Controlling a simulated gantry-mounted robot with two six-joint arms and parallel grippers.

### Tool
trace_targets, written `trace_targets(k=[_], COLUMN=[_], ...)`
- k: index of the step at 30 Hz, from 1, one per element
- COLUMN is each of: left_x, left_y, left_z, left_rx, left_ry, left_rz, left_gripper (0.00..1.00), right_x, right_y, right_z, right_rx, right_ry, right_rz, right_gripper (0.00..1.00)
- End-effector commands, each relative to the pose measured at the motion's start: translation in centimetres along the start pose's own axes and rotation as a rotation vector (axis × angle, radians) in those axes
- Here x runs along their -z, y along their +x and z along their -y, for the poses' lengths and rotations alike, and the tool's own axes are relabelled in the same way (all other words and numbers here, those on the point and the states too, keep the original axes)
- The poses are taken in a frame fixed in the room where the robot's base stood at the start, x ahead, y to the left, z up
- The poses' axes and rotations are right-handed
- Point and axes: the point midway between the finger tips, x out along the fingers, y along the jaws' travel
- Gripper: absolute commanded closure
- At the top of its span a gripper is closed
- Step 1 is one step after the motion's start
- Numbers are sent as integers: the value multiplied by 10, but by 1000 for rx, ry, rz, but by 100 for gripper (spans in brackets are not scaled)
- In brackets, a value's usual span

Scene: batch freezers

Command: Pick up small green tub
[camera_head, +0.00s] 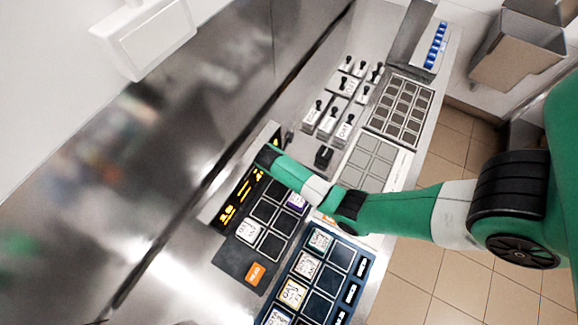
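I cannot make out a small green tub in this view. My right arm comes in from the right, green with white and black joints, and crosses over the counter. Its dark far end, where my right gripper (268,156) is, lies over the upper edge of a dark tray (224,250) with square cells. The fingers cannot be told apart there, so I cannot see whether they are open or what they hold. My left gripper is not in view. The arm hides part of the counter and of the trays beneath it.
A blue tray (367,262) holds several lettered square tubs. The dark tray holds a white lettered tub (248,231), an orange piece (255,273) and a purple-marked tub (297,201). Black-handled containers (329,120) stand farther back, near a grey grid tray (399,108). A steel wall lies left.

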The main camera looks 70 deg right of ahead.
Motion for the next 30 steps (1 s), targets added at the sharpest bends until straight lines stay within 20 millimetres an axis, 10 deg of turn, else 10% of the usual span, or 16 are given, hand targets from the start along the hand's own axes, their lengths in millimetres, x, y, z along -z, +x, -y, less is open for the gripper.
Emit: trace_targets(k=[8, 23, 30], left_x=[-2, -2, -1], left_y=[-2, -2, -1], left_z=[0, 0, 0], left_rx=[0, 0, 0], left_ry=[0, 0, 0], left_rz=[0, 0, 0], left_gripper=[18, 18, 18], right_x=[0, 0, -1], right_y=[7, 7, 6], right_z=[0, 0, 0], right_rx=[-1, -1, -2], right_ry=[0, 0, 0], right_rz=[0, 0, 1], right_gripper=[0, 88, 90])
